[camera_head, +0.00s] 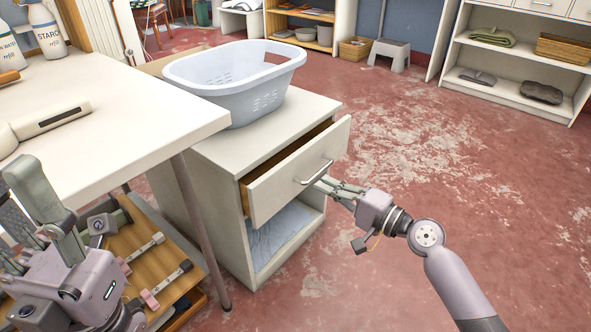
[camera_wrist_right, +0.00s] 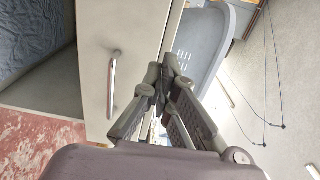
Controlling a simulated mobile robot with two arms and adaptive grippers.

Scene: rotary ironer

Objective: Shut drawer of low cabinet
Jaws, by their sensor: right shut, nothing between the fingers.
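The low cabinet (camera_head: 237,217) is white and stands beside the table. Its top drawer (camera_head: 290,178) is pulled partly out, with a dark gap behind its front panel and a metal bar handle (camera_head: 314,173). The drawer front also shows in the right wrist view (camera_wrist_right: 122,30), with the handle (camera_wrist_right: 113,84) left of the fingers. My right gripper (camera_head: 325,184) is shut and empty, close to the drawer front by the handle; whether it touches is unclear. In the right wrist view its fingertips (camera_wrist_right: 165,82) meet. My left gripper (camera_head: 45,205) is at the lower left; its jaw state is unclear.
A pale laundry basket (camera_head: 235,75) sits on the cabinet top. A blue cloth (camera_head: 280,236) lies in the open lower compartment. The white table (camera_head: 110,115) is close on the left, its leg (camera_head: 200,230) beside the cabinet. The red floor at right is clear.

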